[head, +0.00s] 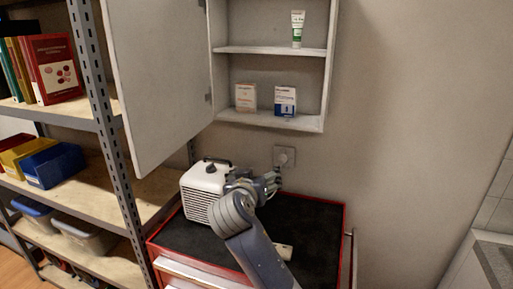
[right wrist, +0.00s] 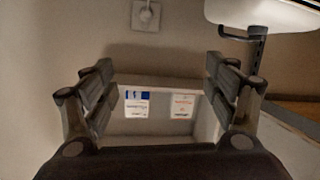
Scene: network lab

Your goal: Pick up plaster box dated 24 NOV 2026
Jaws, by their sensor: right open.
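Two small boxes stand side by side on the lower shelf of the open wall cabinet (head: 270,119). The left one is white with orange-beige print (head: 245,97); the right one is white with a blue band (head: 285,101). I cannot read a date on either. My right gripper (head: 273,182) is below the cabinet, beside the white heater, apart from both boxes. In the right wrist view the jaws are spread and empty; the blue-banded box (right wrist: 137,104) and the orange-print box (right wrist: 182,106) show beyond them, swapped in order. My left gripper is out of view.
A green-white tube (head: 297,29) stands on the upper shelf. The cabinet door (head: 160,80) hangs open at left. A white heater (head: 203,192) stands on the black-topped red cart (head: 315,225). A socket (head: 284,157) is on the wall. Metal shelving with books and bins is at left.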

